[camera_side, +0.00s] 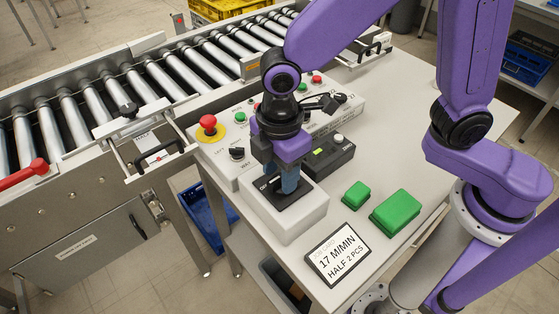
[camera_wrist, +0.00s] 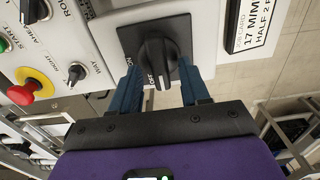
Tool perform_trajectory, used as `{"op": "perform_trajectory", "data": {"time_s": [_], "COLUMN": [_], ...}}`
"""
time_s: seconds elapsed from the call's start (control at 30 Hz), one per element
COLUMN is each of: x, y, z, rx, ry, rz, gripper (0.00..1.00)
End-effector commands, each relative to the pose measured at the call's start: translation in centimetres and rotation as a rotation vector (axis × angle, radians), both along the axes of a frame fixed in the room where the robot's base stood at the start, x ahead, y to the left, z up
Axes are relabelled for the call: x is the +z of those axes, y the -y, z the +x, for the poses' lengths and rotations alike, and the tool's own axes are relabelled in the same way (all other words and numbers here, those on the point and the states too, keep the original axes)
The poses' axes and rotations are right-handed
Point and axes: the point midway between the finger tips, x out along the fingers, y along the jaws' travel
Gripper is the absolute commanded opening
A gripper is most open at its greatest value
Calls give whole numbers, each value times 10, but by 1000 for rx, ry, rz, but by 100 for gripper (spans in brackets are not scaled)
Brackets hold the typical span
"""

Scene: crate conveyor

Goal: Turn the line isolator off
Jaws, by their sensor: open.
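The line isolator is a black rotary knob (camera_wrist: 157,58) on a square black plate, set on a white box (camera_side: 293,222). In the wrist view the knob's long grip runs up and down the picture. A white mark shows near its lower end, beside lettering that seems to read OFF. Other lettering, perhaps ON, is partly covered at the left finger. Which label the knob is set to I cannot tell for sure. My gripper (camera_side: 280,182) is open above the plate, with its blue fingers (camera_wrist: 160,80) on either side of the knob's lower end. In the side view the fingers hide the knob.
A control panel with a red mushroom button (camera_side: 208,122), a green button and a black selector (camera_side: 237,153) stands left of the isolator. A dark box (camera_side: 328,157), green blocks (camera_side: 396,213) and a job card (camera_side: 338,254) lie to the right. The roller conveyor runs behind.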

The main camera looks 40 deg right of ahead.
Motion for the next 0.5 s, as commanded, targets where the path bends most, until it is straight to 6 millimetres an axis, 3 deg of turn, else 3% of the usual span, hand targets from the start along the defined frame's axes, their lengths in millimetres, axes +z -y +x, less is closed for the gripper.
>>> {"op": "perform_trajectory", "data": {"time_s": [0.17, 0.5], "x": [13, 80], "y": [-1, -1], "z": [0, 1], "rx": [0, 0], "ry": [2, 4], "rz": [3, 6], "gripper": [46, 46]}}
